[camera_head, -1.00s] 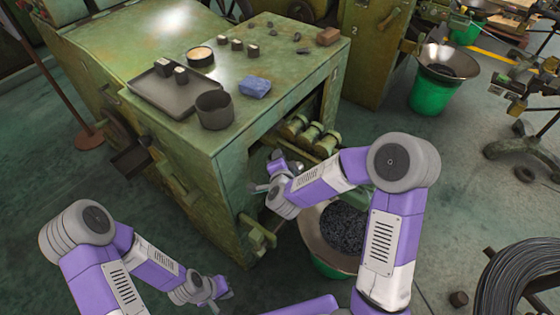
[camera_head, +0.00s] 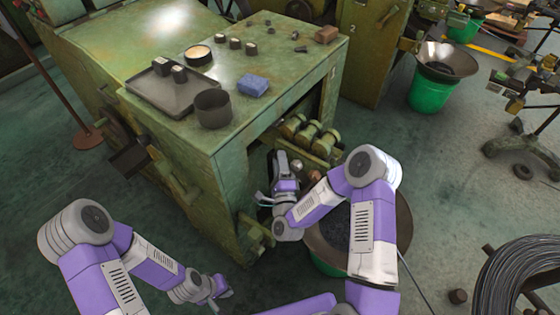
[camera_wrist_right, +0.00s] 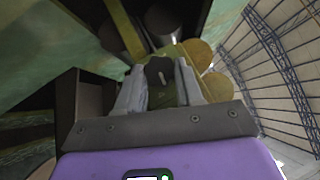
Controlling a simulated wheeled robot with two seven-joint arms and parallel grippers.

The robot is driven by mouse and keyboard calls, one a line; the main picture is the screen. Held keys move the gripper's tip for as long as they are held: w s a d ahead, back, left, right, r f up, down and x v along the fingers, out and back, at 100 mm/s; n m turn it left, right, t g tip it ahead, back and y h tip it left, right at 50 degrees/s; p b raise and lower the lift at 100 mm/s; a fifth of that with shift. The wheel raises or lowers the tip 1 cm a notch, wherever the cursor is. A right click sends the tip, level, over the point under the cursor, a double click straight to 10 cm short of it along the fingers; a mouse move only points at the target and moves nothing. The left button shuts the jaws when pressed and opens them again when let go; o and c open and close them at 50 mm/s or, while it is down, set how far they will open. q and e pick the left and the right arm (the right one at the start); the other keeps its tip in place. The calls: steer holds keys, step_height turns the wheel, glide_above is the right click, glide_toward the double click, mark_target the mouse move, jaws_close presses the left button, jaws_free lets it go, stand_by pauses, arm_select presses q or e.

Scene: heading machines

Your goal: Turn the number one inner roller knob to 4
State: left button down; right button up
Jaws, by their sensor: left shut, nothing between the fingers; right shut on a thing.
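The green number 1 machine (camera_head: 185,140) stands at centre, with several rollers (camera_head: 308,133) in its open front recess. My right gripper (camera_head: 283,158) reaches into this recess below and left of the rollers. In the right wrist view its two grey fingers (camera_wrist_right: 160,88) are closed around a dark knob-like part (camera_wrist_right: 158,72) with a pale slot. Yellowish round rollers (camera_wrist_right: 198,55) lie just beyond it. I cannot read any number or dial setting. My left gripper (camera_head: 220,290) is shut and empty at lower left, away from the machine.
A metal bowl on a green bucket (camera_head: 325,262) sits under the recess, partly behind my right arm. A tray (camera_head: 150,92), a dark cup (camera_head: 213,108) and a blue block (camera_head: 253,86) rest on the machine top. A wire coil (camera_head: 525,280) stands at lower right.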

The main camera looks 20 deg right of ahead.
steer(key=m+h, duration=0.1)
steer(key=m+t+h, duration=0.1)
steer(key=m, duration=0.1)
steer(key=shift+w+f+m+t, duration=0.1)
steer(key=shift+f+m+t, duration=0.2)
steer(key=shift+m+t+h, duration=0.4)
steer(key=shift+m+h, duration=0.5)
steer(key=shift+m, duration=0.1)
steer(key=shift+a+r+m, duration=0.1)
steer(key=shift+m, duration=0.2)
steer(key=o, duration=0.8)
steer(key=shift+w, duration=0.1)
steer(key=shift+c, duration=0.2)
